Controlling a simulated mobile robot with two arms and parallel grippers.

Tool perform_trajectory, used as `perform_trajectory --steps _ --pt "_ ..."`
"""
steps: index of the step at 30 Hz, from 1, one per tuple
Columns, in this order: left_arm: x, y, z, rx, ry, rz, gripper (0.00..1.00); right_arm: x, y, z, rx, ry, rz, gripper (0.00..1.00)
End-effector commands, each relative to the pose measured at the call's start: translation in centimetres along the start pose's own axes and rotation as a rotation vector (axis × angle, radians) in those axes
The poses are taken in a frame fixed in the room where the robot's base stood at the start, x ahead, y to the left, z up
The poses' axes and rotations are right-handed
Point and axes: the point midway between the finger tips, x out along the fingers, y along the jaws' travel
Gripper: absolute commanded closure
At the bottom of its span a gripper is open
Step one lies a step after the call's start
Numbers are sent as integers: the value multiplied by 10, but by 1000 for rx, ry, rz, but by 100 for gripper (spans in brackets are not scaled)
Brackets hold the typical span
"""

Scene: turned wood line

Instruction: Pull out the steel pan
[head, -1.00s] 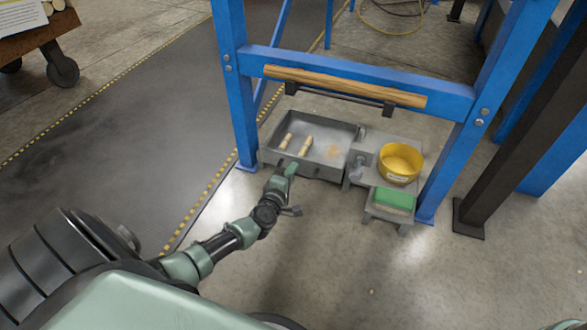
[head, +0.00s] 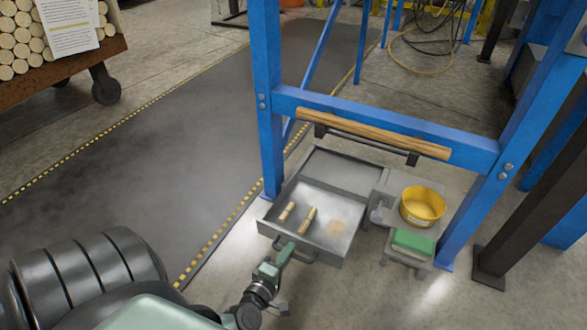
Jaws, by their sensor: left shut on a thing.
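The steel pan (head: 332,254) is a grey shallow drawer-like tray with a dark handle on its front. It sticks out from a grey frame (head: 345,170) under the blue stand. Two short wooden pieces, one (head: 287,211) at the left and one (head: 307,220) nearer the middle, lie in it with a patch of sawdust (head: 338,228). My left gripper (head: 285,250) is shut on the pan's handle at the front left. Its fingertips are small and partly hidden. My right gripper is not in the view.
A yellow tub (head: 423,205) stands on a grey step at the right, with a green block (head: 412,242) on a lower step. Blue stand legs (head: 268,120) rise on both sides. A wooden rod (head: 375,133) lies along the blue crossbar. Floor in front is open.

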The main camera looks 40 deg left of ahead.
Motion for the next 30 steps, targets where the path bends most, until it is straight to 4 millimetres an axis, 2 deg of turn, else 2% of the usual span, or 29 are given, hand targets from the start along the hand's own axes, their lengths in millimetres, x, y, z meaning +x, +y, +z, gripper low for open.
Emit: perform_trajectory --steps 13,14,16,26,30 --pt "-5 -2 0 -1 -1 -1 100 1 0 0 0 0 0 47" --pt "-5 -2 0 -1 -1 -1 85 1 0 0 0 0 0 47" --pt "-5 -2 0 -1 -1 -1 66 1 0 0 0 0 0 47" --pt "-5 0 0 0 0 0 66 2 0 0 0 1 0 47" --pt "-7 13 0 0 0 1 66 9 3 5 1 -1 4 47"
